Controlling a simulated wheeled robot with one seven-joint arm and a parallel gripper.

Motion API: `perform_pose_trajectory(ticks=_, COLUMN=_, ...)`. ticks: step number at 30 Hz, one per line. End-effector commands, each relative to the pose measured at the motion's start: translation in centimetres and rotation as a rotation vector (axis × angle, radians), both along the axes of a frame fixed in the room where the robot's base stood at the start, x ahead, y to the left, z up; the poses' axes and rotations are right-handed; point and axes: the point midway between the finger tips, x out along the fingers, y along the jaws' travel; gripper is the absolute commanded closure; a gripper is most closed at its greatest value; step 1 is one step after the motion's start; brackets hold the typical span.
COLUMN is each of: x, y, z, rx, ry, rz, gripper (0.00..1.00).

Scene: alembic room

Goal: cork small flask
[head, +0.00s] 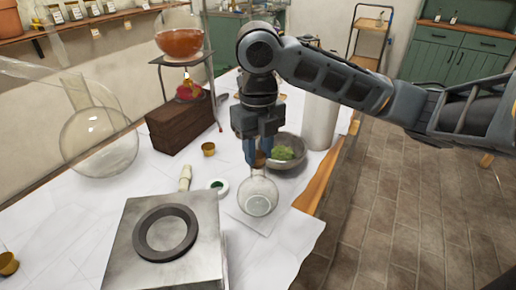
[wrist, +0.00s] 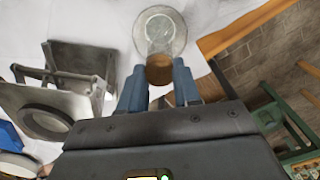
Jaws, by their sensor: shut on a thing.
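The small round glass flask (head: 258,197) stands upright on the white cloth, right of the metal block; in the wrist view it (wrist: 160,28) lies just beyond my fingers. A brown cork (head: 260,159) is at the top of its neck, and it also shows in the wrist view (wrist: 159,70). My gripper (head: 258,152) is shut on the cork, pointing down directly above the flask, with its blue fingers (wrist: 160,88) on either side. I cannot tell how deep the cork sits in the neck.
A grey bowl of green matter (head: 285,155) stands close behind the flask. A metal block with a dark ring (head: 165,233) is at front left. A large clear flask (head: 99,143) is at left, a burner stand with an orange-filled flask (head: 180,43) behind. The table's right edge is near.

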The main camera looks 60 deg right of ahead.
Motion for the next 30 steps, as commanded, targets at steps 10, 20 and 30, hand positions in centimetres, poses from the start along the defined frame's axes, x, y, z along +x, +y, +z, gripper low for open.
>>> perform_pose_trajectory(ticks=10, x=0.00, y=0.00, z=-0.14, rx=0.000, ry=0.000, rz=0.000, gripper=0.92)
perform_pose_trajectory(ticks=20, x=-0.01, y=0.00, z=-0.14, rx=0.000, ry=0.000, rz=0.000, gripper=0.44)
perform_pose_trajectory(ticks=30, x=0.00, y=0.00, z=-0.11, rx=0.000, ry=0.000, rz=0.000, gripper=0.27)
